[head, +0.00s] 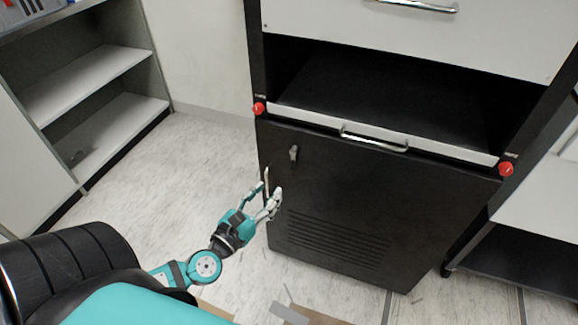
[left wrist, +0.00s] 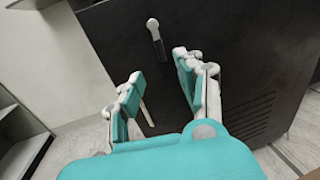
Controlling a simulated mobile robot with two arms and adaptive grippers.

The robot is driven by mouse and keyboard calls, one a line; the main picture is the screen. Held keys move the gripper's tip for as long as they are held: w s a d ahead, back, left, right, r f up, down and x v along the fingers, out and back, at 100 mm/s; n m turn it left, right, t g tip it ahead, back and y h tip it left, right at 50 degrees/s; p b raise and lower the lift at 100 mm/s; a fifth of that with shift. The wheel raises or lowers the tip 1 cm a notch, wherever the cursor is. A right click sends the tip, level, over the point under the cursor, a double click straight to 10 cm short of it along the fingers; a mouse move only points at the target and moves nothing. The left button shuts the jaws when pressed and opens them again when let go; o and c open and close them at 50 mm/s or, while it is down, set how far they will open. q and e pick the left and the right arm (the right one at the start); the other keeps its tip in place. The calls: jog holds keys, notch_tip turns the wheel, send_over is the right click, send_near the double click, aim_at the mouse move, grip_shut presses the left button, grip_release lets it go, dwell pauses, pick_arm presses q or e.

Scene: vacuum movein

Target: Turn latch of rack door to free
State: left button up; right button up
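The black rack door (head: 340,210) is the lower front panel of the rack and looks closed. Its small grey latch (head: 294,153) is near the upper left corner, its lever hanging down. The latch also shows in the left wrist view (left wrist: 156,37), just beyond the fingertips. A thin vertical silver handle (head: 267,180) sits at the door's left edge, partly behind my fingers. My left gripper (head: 270,189) is open and empty, in front of the door, below and left of the latch. In the left wrist view its two fingers (left wrist: 158,66) are apart. My right gripper is not in view.
Above the door is a pale shelf edge with a silver handle (head: 374,141) and red knobs (head: 259,109) (head: 506,169) at both ends. A drawer front (head: 470,35) is higher up. White shelving (head: 95,95) stands at the left. The floor (head: 200,160) left of the rack is clear.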

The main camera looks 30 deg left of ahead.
aim_at(291, 166)
pick_arm(q)
jog(key=w, duration=0.5)
jog(key=w+p, duration=0.1)
jog(key=w, duration=0.4)
jog(key=shift+w+a, duration=0.2)
jog(key=shift+w, duration=0.05)
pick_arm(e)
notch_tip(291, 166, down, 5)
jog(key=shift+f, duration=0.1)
pick_arm(q)
grip_shut()
